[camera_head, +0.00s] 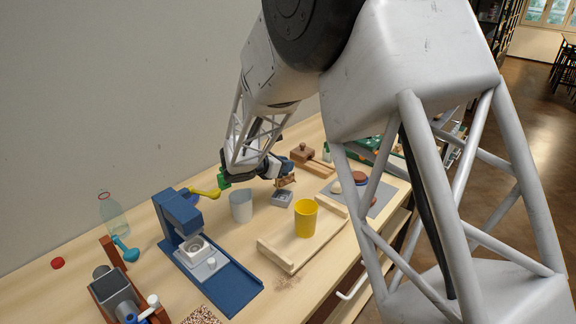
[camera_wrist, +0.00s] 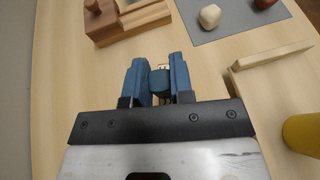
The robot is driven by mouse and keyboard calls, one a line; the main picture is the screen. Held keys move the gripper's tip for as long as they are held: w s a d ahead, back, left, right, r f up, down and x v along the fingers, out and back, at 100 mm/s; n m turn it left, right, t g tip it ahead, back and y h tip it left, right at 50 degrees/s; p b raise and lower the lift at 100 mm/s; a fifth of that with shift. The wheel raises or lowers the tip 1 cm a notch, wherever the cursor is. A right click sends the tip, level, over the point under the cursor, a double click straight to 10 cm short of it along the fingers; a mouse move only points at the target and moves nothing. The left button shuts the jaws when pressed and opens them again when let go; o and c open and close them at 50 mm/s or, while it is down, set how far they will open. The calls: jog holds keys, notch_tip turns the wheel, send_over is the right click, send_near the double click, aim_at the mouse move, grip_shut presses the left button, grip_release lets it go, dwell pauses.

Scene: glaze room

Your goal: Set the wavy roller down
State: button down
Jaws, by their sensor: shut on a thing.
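My gripper (camera_head: 275,168) is over the middle of the table in the head view. In the wrist view its two blue fingers (camera_wrist: 160,80) are shut on a small dark blue piece (camera_wrist: 160,86) with a tan tip, which seems to be part of the wavy roller. In the head view a tan-brown, uneven-edged part of the roller (camera_head: 286,181) shows just below the fingers. The rest of the roller is hidden by the gripper. I cannot tell whether it touches the table.
Close by stand a grey-white cup (camera_head: 241,206), a small grey square dish (camera_head: 282,198) and a yellow cup (camera_head: 306,217) at a wood-railed board (camera_head: 275,256). A wooden block with a knob (camera_head: 305,158) is behind. A grey mat (camera_head: 380,207) lies right; a blue machine (camera_head: 225,285) stands left.

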jog(key=shift+r, duration=0.15)
notch_tip(320, 180, up, 6)
jog(key=shift+f, duration=0.25)
jog(key=s+d+m+g+h, duration=0.1)
jog(key=s+d+m+g, duration=0.25)
jog(key=s+d, duration=0.8)
jog(key=s+d+m+g+h, duration=0.1)
jog(key=s+d+m+g, duration=0.25)
jog(key=d, duration=1.55)
jog(key=shift+g, duration=0.3)
notch_tip(320, 180, down, 5)
jog(key=shift+s+f, duration=0.1)
jog(key=shift+f, duration=0.05)
jog(key=w+d, duration=0.2)
jog(key=w, duration=0.5)
jog(key=w+d+f, duration=0.1)
jog(key=w+d, duration=0.1)
jog(key=w, duration=0.6)
jog(key=shift+w+d+f, duration=0.2)
jog(key=shift+f, duration=0.05)
